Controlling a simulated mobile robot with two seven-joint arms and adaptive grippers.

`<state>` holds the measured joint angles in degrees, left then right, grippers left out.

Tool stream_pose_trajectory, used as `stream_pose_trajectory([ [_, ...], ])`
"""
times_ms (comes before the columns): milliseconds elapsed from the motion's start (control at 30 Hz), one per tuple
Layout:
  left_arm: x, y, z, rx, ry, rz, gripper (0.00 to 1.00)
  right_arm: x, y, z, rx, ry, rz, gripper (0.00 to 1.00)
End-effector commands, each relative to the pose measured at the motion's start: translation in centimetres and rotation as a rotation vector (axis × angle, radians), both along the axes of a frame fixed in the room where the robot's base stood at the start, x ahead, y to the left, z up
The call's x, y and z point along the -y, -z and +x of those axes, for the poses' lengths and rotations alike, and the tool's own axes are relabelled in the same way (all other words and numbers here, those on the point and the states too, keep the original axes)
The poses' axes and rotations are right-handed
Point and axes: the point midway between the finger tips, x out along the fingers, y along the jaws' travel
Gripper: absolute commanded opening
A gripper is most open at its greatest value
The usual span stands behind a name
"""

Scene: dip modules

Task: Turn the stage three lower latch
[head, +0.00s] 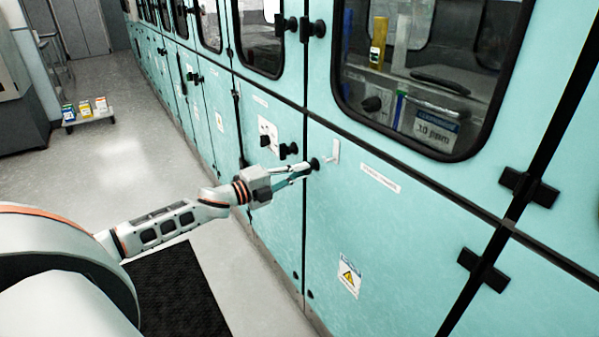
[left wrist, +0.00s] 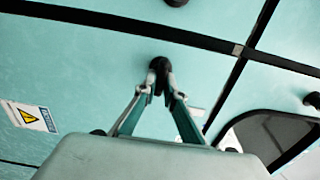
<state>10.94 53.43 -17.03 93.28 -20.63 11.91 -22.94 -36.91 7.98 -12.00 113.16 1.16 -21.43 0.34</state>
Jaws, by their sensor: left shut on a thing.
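The lower latch is a small black knob (head: 315,163) at the upper left corner of a teal lower door (head: 400,235) in the head view. My left gripper (head: 307,170) reaches it from the left, with its fingertips shut on the knob. In the left wrist view the black latch (left wrist: 160,66) stands out from the teal panel, and the fingers of my left gripper (left wrist: 162,92) close around its end. The fingers hide part of the latch, so its exact angle is hard to tell. My right gripper is not in view.
A pale bracket (head: 333,152) is just right of the latch, with a white label strip (head: 380,178) beyond it. Black hinges (head: 483,270) are on the door's right. A black mat (head: 178,290) lies on the floor. A low cart (head: 88,117) stands far left.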

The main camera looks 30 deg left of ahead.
Motion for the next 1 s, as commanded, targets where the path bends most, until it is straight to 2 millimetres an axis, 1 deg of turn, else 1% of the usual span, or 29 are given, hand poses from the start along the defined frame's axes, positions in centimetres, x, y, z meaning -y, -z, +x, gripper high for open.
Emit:
stream_pose_trajectory([
  [133,0.1,0.1,-0.1,-0.001,0.002,0.003,0.00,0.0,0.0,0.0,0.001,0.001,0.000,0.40],
  [200,0.1,0.1,-0.1,-0.001,0.002,0.003,0.23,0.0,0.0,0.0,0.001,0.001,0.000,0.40],
  [233,0.1,0.1,-0.1,-0.001,0.002,0.003,0.26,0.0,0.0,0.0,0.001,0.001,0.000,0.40],
  [533,0.0,0.1,0.0,-0.001,0.000,0.001,0.26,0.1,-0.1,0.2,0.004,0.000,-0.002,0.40],
  [667,-0.1,0.1,-0.4,-0.002,0.000,0.001,0.26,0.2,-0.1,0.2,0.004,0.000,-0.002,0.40],
  [767,-0.5,0.2,-1.1,-0.003,-0.001,0.001,0.26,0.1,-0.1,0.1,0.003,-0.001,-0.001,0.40],
  [1000,-1.6,0.3,-3.9,-0.004,0.000,0.000,0.26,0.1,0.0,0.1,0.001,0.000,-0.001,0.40],
])
